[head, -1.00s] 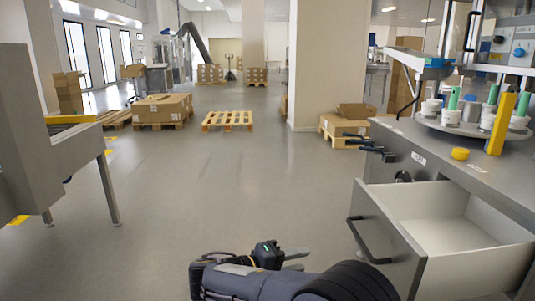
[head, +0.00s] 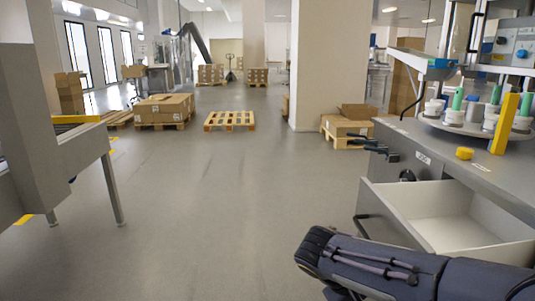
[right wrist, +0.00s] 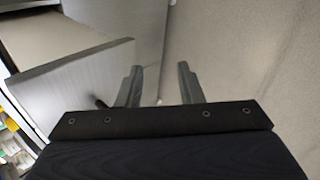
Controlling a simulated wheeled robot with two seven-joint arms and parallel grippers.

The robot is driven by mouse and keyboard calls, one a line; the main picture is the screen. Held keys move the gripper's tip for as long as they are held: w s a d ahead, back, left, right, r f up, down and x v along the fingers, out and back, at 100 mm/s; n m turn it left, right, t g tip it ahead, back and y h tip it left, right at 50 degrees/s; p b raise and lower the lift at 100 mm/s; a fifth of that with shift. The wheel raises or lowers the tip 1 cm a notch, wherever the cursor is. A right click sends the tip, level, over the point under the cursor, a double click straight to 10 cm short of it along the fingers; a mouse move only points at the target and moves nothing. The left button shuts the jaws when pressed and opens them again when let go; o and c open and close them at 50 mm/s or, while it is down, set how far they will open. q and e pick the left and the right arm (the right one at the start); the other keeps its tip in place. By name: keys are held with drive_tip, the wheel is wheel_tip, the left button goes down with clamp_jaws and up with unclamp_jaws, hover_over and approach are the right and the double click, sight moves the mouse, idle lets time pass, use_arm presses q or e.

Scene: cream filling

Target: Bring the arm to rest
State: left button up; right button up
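My right arm (head: 400,268) comes in from the lower right of the head view, in front of the open drawer (head: 388,213). Its gripper does not show in that view. In the right wrist view the two fingers of my right gripper (right wrist: 159,78) stand apart with nothing between them. A grey panel (right wrist: 75,82), seemingly the drawer front, lies left of the fingers, with a dark handle end (right wrist: 100,102) near the left finger. I cannot tell whether they touch. My left gripper is not in view.
A grey counter (head: 430,145) on the right bears a yellow cap (head: 464,153), a yellow post (head: 504,124) and a round carrier (head: 450,128) with white and green parts. A grey machine (head: 65,170) stands at left. The floor (head: 220,210) between is clear; a pallet (head: 229,121) lies farther off.

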drive_tip(key=s+f+m+t+y, duration=0.1)
drive_tip(key=s+m+t+y, duration=0.15)
drive_tip(key=s+y, duration=0.55)
drive_tip(key=s+f+m+t+y, duration=0.2)
drive_tip(key=s+m+y, duration=0.1)
drive_tip(key=s, duration=1)
wheel_tip(320, 180, up, 33)
drive_tip(key=p, duration=3.2)
drive_tip(key=shift+w+a+f, duration=0.15)
drive_tip(key=shift+w+a, duration=0.05)
drive_tip(key=shift+a, duration=0.15)
drive_tip(key=shift+n+g, duration=0.25)
